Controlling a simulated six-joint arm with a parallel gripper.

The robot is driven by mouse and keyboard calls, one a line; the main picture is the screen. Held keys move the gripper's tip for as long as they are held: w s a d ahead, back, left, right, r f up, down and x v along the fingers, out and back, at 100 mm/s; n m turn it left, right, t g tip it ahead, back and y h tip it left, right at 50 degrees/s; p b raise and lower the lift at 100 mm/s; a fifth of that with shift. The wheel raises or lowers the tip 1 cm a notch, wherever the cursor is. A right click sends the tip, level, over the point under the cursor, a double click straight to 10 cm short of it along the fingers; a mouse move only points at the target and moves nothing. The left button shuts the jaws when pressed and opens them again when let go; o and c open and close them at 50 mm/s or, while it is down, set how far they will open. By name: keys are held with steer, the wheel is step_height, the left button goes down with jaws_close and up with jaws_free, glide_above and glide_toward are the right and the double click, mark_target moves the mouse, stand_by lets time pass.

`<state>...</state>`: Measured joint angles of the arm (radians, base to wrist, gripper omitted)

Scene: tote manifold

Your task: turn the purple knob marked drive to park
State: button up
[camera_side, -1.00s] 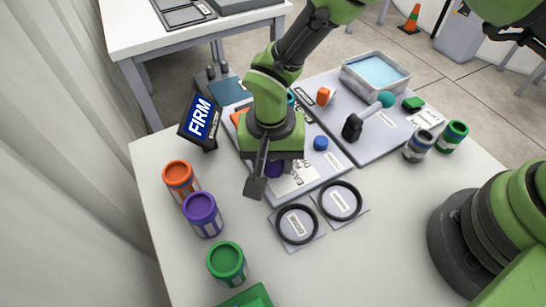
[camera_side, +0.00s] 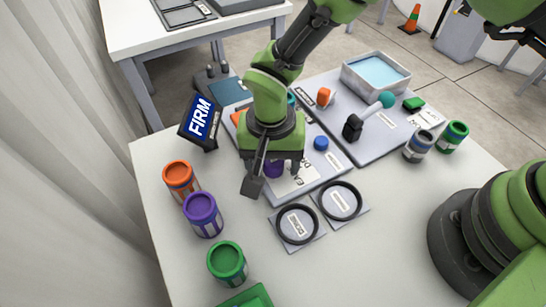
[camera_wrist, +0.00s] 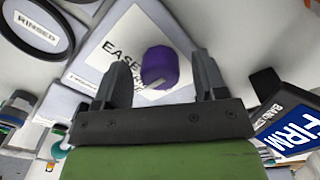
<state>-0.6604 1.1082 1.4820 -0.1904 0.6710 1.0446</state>
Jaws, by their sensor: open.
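The purple knob (camera_wrist: 160,66) stands on a pale panel (camera_wrist: 135,22) beside a printed label starting "EASE". In the wrist view it sits between the two open fingers of my gripper (camera_wrist: 163,82), with a gap on each side. A light pointer mark shows on its face. I cannot read the words drive or park on the panel.
A sign reading "FIRM" (camera_side: 199,119) stands left of the panel. Orange (camera_side: 179,176), purple (camera_side: 203,213) and green (camera_side: 227,261) jars line the left side. Two black rings (camera_side: 297,224) lie in front. A blue knob (camera_side: 320,143) is right of my gripper.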

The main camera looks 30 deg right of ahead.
mark_target(271, 162)
step_height(271, 162, up, 10)
stand_by(0.4)
steer(key=shift+w, duration=0.1)
steer(key=s+d+r+t+y, duration=0.2)
steer(key=d+r+t, duration=0.1)
steer(key=d+r, duration=1)
steer(key=s+d+r+n+t, duration=0.1)
steer(key=s+d+r+t, duration=0.1)
steer(key=s, duration=0.4)
steer(key=s+d+r+n+t, duration=0.1)
steer(key=s+d+r+t, duration=0.1)
steer(key=s+d+r, duration=0.2)
steer(key=s, duration=0.2)
steer(key=shift+s+d+r, duration=0.15)
steer(key=shift+s+d, duration=0.1)
steer(key=shift+s, duration=0.1)
